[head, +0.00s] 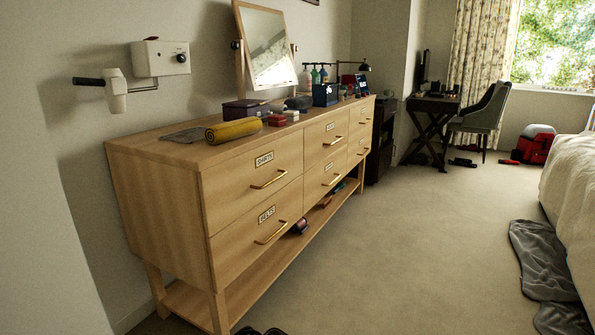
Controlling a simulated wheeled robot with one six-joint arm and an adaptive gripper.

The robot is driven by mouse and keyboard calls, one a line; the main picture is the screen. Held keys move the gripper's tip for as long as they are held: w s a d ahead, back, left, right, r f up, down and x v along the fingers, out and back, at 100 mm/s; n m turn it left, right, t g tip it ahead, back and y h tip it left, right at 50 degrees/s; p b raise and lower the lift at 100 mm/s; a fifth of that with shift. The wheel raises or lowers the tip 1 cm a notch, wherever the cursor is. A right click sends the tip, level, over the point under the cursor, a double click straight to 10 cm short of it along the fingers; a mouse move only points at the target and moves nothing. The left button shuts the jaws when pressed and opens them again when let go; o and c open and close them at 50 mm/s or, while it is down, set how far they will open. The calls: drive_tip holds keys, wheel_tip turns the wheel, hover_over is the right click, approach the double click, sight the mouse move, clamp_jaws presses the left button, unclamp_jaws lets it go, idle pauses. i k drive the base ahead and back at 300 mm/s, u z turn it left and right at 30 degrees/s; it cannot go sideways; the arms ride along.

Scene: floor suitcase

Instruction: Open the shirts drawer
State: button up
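The shirts drawer (240,185) is the upper drawer at the near end of a light wooden dresser (157,205). A small label (264,158) on its front appears to read SHIRTS. Its brass bar handle (269,180) sits below the label. The drawer front is flush with the dresser, so it is shut. My gripper is not in view.
The lower near drawer (235,245) and the drawers farther along are also shut. A rolled yellow towel (233,131) and other items lie on the dresser top. The carpet (405,255) in front is clear. A bed (572,190) and dark cloth (545,262) are at right.

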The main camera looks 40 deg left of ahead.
sight(228, 188)
drive_tip(key=u, duration=0.55)
drive_tip(key=i, duration=1.05)
drive_tip(key=u, duration=1.35)
drive_tip(key=i, duration=0.45)
drive_tip(key=u, duration=0.4)
